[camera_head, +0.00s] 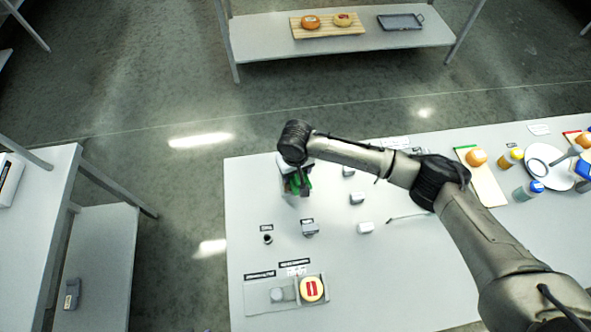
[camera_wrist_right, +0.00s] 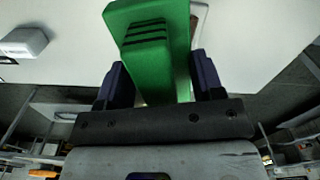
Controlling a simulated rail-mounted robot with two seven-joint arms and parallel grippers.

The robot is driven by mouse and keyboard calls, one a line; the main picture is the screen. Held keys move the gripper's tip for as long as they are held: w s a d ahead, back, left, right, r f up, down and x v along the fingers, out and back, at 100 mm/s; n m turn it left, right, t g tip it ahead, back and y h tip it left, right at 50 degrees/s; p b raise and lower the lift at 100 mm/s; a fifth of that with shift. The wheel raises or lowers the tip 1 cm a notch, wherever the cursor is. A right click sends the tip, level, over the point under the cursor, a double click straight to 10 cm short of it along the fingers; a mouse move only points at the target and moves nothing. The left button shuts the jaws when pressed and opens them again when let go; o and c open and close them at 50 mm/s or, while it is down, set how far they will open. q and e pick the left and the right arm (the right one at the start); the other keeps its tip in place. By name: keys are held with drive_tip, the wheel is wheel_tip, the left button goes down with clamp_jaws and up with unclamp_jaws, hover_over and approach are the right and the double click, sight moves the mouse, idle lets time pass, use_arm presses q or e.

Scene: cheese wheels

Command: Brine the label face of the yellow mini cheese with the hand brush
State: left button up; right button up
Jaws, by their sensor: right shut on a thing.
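The yellow mini cheese (camera_head: 312,288) sits in a shallow holder (camera_head: 263,297) near the front left of the table, with a red label mark on its upward face. My right gripper (camera_head: 298,180) is above the table's left part, further back than the cheese and well apart from it. It is shut on a green hand brush (camera_head: 304,186). In the right wrist view the green brush (camera_wrist_right: 150,45) shows between the two dark fingers of the gripper (camera_wrist_right: 157,70). The bristles are not clearly visible. My left gripper is not in view.
Small grey blocks (camera_head: 310,230) and a dark small cup (camera_head: 267,239) stand between brush and cheese. Boards, bottles and a white plate (camera_head: 548,168) crowd the right end. The table's front middle is clear.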

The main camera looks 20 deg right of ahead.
drive_tip(key=shift+f, duration=0.35)
idle(0.6)
drive_tip(key=shift+f, duration=0.15)
idle(0.5)
idle(0.7)
drive_tip(key=shift+f+p, duration=0.1)
drive_tip(key=shift+p, duration=0.2)
idle(0.4)
drive_tip(key=shift+d+f, duration=0.1)
idle(0.7)
idle(0.5)
drive_tip(key=shift+p, duration=0.3)
